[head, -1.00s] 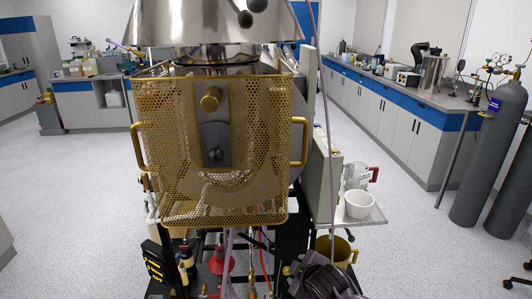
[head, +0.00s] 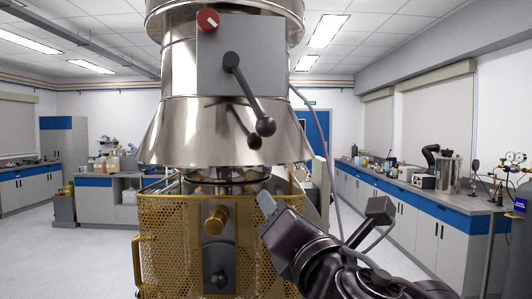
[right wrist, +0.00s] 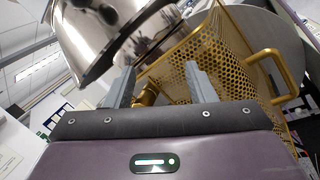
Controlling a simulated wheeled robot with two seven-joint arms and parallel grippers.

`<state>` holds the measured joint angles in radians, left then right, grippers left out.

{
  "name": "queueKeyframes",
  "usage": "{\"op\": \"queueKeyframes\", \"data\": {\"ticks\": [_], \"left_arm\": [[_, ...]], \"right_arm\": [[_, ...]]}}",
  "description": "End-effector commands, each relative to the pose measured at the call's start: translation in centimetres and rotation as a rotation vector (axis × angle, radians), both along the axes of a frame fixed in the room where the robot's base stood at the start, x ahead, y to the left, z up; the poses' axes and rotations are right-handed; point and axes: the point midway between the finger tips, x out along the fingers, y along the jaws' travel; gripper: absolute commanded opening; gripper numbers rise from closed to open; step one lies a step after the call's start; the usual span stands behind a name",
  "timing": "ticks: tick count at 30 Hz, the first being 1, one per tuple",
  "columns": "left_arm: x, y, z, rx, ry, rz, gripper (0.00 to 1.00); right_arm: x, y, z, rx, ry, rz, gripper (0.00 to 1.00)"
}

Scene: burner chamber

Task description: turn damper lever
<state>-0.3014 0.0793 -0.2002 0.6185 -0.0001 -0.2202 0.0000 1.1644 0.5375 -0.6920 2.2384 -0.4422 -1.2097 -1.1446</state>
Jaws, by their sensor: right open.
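The damper lever (head: 248,92) is a dark rod with a black ball end. It hangs from a pivot on a grey plate (head: 215,72) on the steel hood, slanting down to the right. Its reflection shows in the hood below. My right gripper (head: 267,204) is below and right of the ball, in front of the gold mesh cage, apart from the lever. In the right wrist view its two fingers (right wrist: 160,84) are spread with nothing held between them. The lever is not clear in that view. My left gripper is in neither view.
The steel hood (head: 180,130) flares out above the gold mesh cage (head: 165,245). A red knob (head: 208,19) sits above the lever.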

Motion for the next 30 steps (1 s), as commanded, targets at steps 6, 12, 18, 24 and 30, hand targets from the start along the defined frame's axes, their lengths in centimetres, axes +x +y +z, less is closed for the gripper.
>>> {"op": "queueKeyframes", "data": {"ticks": [6,12,18,24,30], "left_arm": [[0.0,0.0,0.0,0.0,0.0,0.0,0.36],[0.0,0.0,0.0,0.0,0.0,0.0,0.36],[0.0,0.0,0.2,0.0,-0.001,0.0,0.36],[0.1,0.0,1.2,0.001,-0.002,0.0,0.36],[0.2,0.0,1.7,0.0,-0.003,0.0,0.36]], "right_arm": [[-2.2,0.3,7.5,-0.337,-0.269,-0.083,0.5],[-2.9,0.3,9.8,-0.45,-0.35,-0.123,0.5],[-0.9,0.9,10.8,-0.455,-0.351,-0.126,0.5],[1.9,1.9,12.2,-0.452,-0.351,-0.125,0.5],[3.5,2.5,12.8,-0.451,-0.351,-0.124,0.5]]}}
